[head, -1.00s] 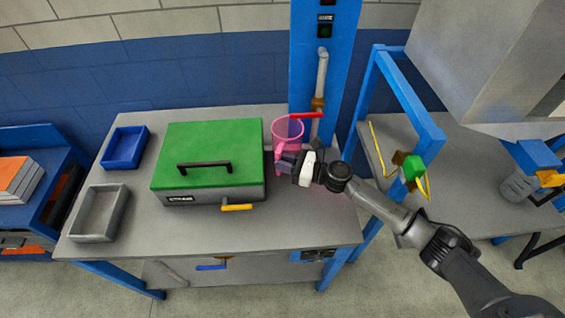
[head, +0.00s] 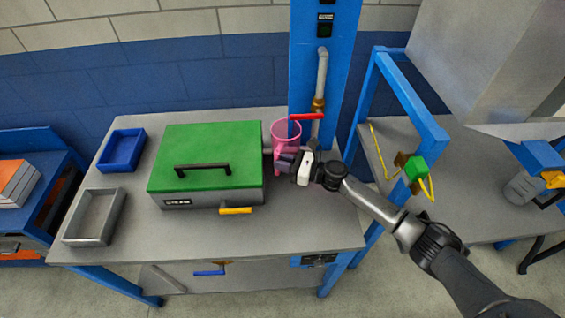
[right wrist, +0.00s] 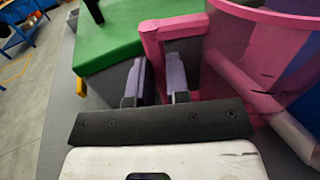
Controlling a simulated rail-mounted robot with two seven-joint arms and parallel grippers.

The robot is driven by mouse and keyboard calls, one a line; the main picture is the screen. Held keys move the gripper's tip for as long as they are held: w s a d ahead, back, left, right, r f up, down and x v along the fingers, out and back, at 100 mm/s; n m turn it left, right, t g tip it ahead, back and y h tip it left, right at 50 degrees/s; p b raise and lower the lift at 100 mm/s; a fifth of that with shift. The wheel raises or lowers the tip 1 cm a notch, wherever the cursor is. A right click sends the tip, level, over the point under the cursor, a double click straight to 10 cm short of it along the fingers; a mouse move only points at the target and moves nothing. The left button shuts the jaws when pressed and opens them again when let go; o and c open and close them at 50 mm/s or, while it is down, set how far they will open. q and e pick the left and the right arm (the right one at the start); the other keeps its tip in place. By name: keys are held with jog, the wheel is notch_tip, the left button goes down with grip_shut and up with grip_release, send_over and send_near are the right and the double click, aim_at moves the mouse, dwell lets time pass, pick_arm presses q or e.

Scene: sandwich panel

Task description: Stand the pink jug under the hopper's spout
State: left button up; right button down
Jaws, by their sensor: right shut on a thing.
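The pink see-through jug (head: 286,131) stands upright on the left bench, by the blue column and just right of the green-lidded box. It also shows in the right wrist view (right wrist: 262,62). My right gripper (head: 285,161) is at the jug's near side, shut on its handle; in the right wrist view its two fingers (right wrist: 160,80) lie around the pink handle. The big grey hopper (head: 478,60) hangs over the right bench at the upper right. A blue fitting with a yellow lever (head: 548,178) sits below it; the spout opening cannot be made out. My left gripper is out of view.
A pipe with a red-handled tap (head: 318,105) rises close behind the jug. The green-lidded box (head: 208,160) stands at its left. A blue frame (head: 405,95) with a green block parts the benches.

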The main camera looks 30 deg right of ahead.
jog(key=shift+f, duration=0.2)
jog(key=c, duration=1.1)
grip_release()
jog(key=v, duration=1.1)
jog(key=shift+r+p, duration=0.15)
jog(key=shift+p, duration=0.3)
jog(key=shift+o, duration=1.3)
jog(key=shift+s+d, duration=0.3)
jog(key=shift+s, duration=0.05)
jog(key=o, duration=0.6)
